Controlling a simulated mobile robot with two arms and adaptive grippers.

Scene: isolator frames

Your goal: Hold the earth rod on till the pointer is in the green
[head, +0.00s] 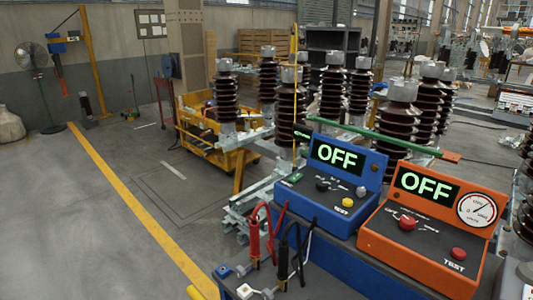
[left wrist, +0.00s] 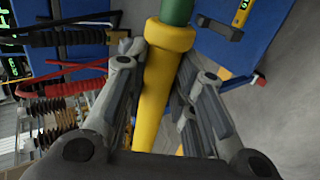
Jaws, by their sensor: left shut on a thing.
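My left gripper (left wrist: 165,72) is shut on a thick yellow rod (left wrist: 157,98) in the left wrist view. The rod has a wider yellow collar, with a green section (left wrist: 176,11) beyond it running out of the top edge. The round dial (head: 477,210) with a pointer is on the orange test box (head: 412,250) in the head view. Its pointer leans up and right; I cannot make out a green zone. The orange box's display (head: 426,187) reads OFF. Neither gripper shows in the head view.
A blue box (head: 322,210), also reading OFF, stands left of the orange one. Red leads (head: 254,240) and black leads (head: 284,255) stand at the bench's left end. Brown insulators (head: 291,103) and a green bar (head: 375,137) are behind.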

